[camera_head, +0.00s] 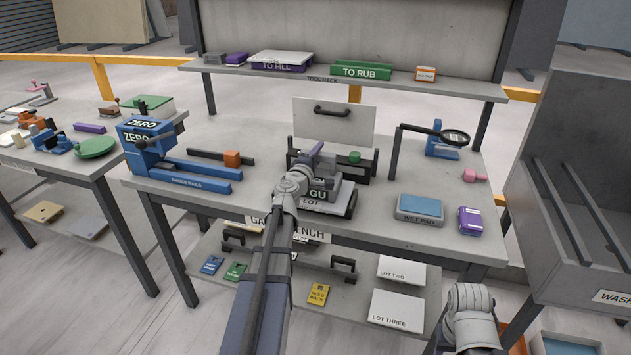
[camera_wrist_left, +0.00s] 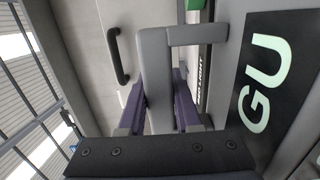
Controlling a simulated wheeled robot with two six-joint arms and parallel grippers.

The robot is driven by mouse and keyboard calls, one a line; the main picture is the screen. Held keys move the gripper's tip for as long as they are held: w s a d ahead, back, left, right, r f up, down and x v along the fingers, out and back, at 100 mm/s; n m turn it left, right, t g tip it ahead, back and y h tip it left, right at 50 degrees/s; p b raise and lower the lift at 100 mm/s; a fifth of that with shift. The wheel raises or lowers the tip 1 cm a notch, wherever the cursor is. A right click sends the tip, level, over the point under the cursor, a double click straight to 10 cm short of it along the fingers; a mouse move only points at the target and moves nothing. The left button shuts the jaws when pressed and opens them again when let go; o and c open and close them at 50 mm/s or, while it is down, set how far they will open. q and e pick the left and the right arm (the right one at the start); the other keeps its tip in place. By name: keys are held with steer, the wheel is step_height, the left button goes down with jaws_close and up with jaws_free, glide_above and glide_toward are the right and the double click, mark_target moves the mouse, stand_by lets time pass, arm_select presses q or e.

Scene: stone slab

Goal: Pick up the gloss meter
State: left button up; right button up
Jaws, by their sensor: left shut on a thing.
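The gloss meter (camera_head: 322,193) is a grey device with a dark panel marked GU, in the middle of the grey bench beside a plate marked LOT (camera_head: 312,205). In the left wrist view its GU panel (camera_wrist_left: 262,85) fills the right side. My left gripper (camera_head: 311,158) is over it, with purple fingers. In the left wrist view the left gripper (camera_wrist_left: 160,105) is shut on the meter's grey handle (camera_wrist_left: 156,65). My arm hides part of the meter, and I cannot tell whether its base touches the plate. My right arm shows at the lower right, its gripper out of view.
Blue gauge rails (camera_head: 190,178) stand left. A white panel with a black handle (camera_head: 333,122) is behind. A magnifier (camera_head: 455,137), wet pad (camera_head: 419,208) and purple box (camera_head: 470,221) are right. The tool rack (camera_head: 340,82) crosses the back.

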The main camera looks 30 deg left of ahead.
arm_select(q)
jaws_close()
stand_by(0.8)
